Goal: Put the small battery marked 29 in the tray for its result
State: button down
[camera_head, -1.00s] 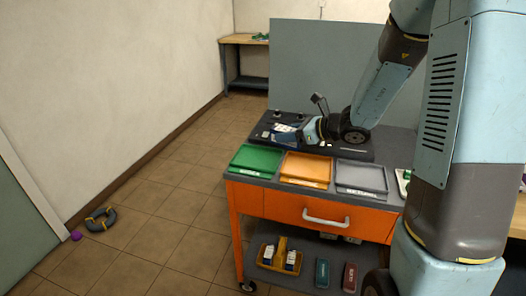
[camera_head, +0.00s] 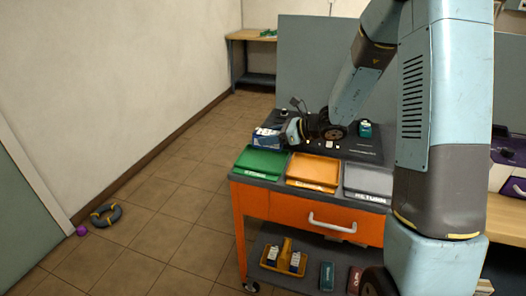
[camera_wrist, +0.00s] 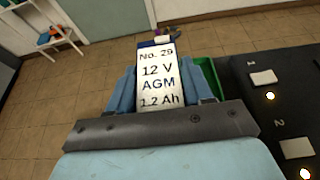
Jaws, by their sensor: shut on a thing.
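The small battery (camera_wrist: 157,82) has a white label reading No. 29, 12 V, AGM, 1.2 Ah. My gripper (camera_wrist: 160,98) is shut on it, with a blue finger on each side. In the head view, my gripper (camera_head: 291,131) holds the battery (camera_head: 266,138) behind the green tray, near the cart's left back corner. The green tray (camera_head: 261,162), orange tray (camera_head: 313,171) and grey tray (camera_head: 367,180) stand in a row at the cart's front. The grey one's label reads RETURN; the other two labels are too small to read surely. All three look empty.
A dark panel (camera_wrist: 265,120) with numbered positions and lit yellow lamps lies right of the battery in the wrist view. A teal object (camera_head: 365,129) stands on its back part. The cart's lower shelf holds a yellow carrier (camera_head: 285,260) with small batteries.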

jog(key=w+f, duration=0.1)
jog(key=w+a+f, duration=0.1)
jog(key=f, duration=0.1)
jog(key=w+a+f, duration=0.1)
jog(key=f, duration=0.1)
jog(key=shift+w, duration=0.3)
jog(key=shift+f, duration=1.5)
jog(key=shift+c, duration=2.3)
grip_release()
jog(key=shift+f, duration=0.1)
